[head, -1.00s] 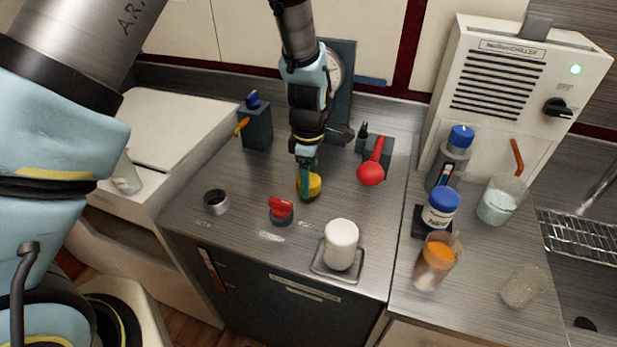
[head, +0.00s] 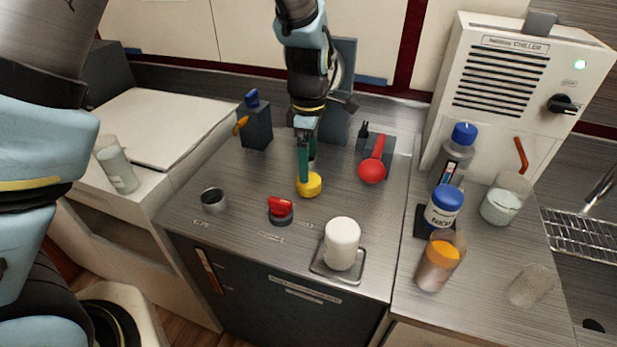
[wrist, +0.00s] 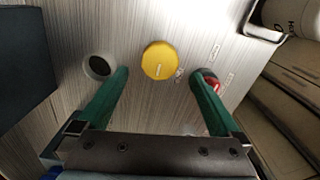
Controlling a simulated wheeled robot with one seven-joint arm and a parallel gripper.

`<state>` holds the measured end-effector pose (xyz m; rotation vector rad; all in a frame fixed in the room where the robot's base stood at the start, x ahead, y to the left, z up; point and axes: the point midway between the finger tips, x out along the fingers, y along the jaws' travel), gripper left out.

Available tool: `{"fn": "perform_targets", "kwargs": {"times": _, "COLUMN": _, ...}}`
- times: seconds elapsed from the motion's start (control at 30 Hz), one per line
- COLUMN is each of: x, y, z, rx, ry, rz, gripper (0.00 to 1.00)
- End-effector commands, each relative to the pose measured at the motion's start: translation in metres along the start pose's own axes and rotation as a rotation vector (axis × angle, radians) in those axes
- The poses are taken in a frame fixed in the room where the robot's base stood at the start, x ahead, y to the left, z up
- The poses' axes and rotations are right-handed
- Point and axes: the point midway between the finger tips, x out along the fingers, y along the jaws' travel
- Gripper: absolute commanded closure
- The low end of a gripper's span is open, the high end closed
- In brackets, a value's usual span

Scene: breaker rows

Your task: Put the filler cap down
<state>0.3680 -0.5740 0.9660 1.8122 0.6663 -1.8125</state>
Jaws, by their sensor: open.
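The yellow filler cap (head: 308,185) rests on the steel counter top, behind the red knob. It also shows in the wrist view (wrist: 159,60), lying flat, ahead of the fingers and apart from them. My gripper (head: 306,165) is above and just behind the cap in the head view. Its two green fingers are spread wide in the wrist view (wrist: 160,80), with nothing between them. An open dark round port (head: 213,200) with a metal rim is at the counter's left front; it shows left of the cap in the wrist view (wrist: 99,66).
A red knob (head: 280,210) is in front of the cap. A white jar (head: 341,243) stands on a square plate at the front edge. A red-handled lever (head: 373,165) is to the right, and a dark block with a blue knob (head: 256,125) is at back left.

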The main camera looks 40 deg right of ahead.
Motion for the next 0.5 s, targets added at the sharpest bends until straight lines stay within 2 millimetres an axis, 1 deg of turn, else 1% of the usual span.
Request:
{"fn": "perform_targets", "kwargs": {"times": 0.1, "x": -0.023, "y": 0.001, "z": 0.001, "rx": 0.002, "ry": -0.001, "rz": 0.005, "gripper": 0.0}}
{"fn": "perform_targets", "kwargs": {"times": 0.23, "x": -0.044, "y": 0.001, "z": 0.0, "rx": 0.001, "ry": -0.001, "rz": 0.004, "gripper": 0.0}}
{"fn": "perform_targets", "kwargs": {"times": 0.4, "x": -0.059, "y": 0.001, "z": 0.0, "rx": -0.001, "ry": 0.0, "rz": 0.002, "gripper": 0.0}}
{"fn": "perform_targets", "kwargs": {"times": 0.5, "x": -0.062, "y": 0.0, "z": 0.0, "rx": 0.0, "ry": 0.0, "rz": 0.0, "gripper": 0.0}}
